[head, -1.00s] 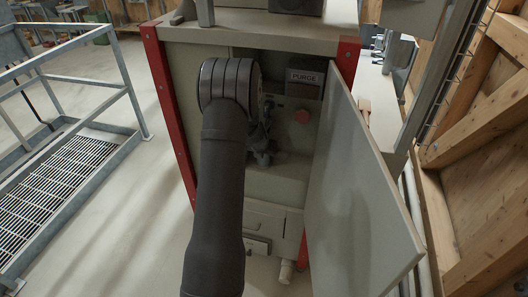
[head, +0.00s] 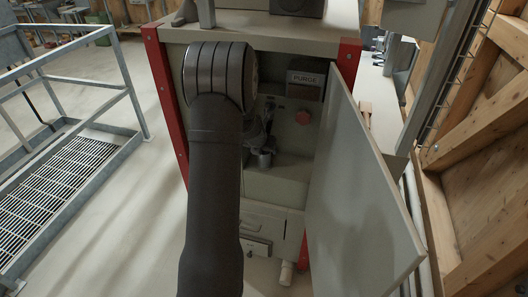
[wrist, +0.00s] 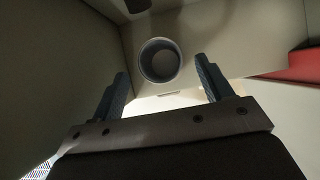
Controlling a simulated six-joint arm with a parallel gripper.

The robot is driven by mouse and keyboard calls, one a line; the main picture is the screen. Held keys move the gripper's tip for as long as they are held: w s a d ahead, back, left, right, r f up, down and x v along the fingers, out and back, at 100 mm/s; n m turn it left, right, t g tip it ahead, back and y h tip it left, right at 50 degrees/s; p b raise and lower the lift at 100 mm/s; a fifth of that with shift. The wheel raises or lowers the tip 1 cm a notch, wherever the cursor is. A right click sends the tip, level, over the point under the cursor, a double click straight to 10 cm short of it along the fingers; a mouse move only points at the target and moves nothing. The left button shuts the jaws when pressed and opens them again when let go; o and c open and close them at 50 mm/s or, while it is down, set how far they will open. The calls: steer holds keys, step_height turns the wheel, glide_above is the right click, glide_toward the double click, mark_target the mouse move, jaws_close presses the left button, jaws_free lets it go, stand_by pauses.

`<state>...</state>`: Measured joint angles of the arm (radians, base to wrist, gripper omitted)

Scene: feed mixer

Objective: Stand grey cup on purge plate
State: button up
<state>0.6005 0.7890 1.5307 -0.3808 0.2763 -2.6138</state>
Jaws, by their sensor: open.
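The grey cup (wrist: 160,61) shows in the wrist view, seen into its round open mouth, on a pale surface. My gripper (wrist: 161,72) is open, with one dark finger to the left and one to the right of the cup in that picture. I see no contact between fingers and cup, and their distance in depth is unclear. In the head view, a small grey cylinder (head: 265,159) inside the cabinet looks like the cup. I cannot make out a purge plate; a PURGE label (head: 304,78) is on a box inside.
The cabinet (head: 275,188) has pale walls and red corner posts. Its door (head: 358,205) stands open at the right. A red round button (head: 302,117) is on the inner back wall. A railing and grated step (head: 62,178) stand at the left.

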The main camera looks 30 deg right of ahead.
mark_target(265, 153)
steer(key=v, duration=0.5)
steer(key=shift+s+a+r, duration=0.15)
steer(key=shift+r, duration=0.1)
steer(key=shift+f, duration=0.1)
steer(key=x, duration=1.2)
steer(key=shift+r, duration=0.85)
steer(key=shift+f, duration=0.1)
